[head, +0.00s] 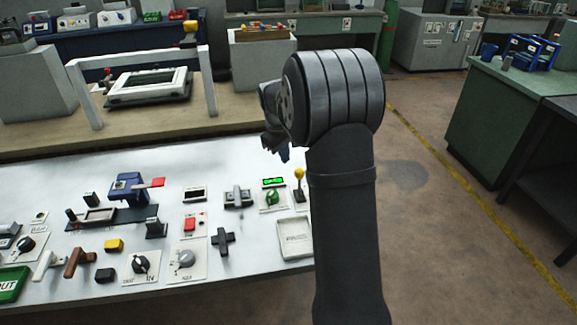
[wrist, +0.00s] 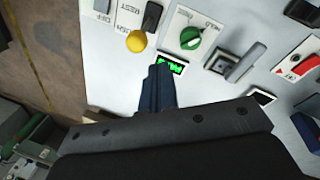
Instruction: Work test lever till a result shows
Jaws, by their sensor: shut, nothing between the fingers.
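A lever with a yellow ball knob (head: 299,173) stands upright on the white panel; it also shows in the wrist view (wrist: 137,41). I cannot read a label that marks it as the test lever. Beside it a small display (head: 274,181) is lit green, with text too small to read surely; in the wrist view the display (wrist: 172,64) is partly behind my fingers. A green rotary knob (wrist: 191,38) sits next to the display. My gripper (wrist: 158,72) is shut and empty, above the panel by the display and apart from the yellow knob.
A grey upright lever (wrist: 243,60) stands beside the green knob. A shallow pale tray (head: 294,252) lies at the panel's right edge. Several switches, knobs and a blue vise (head: 127,187) fill the left. A white frame (head: 140,57) stands behind.

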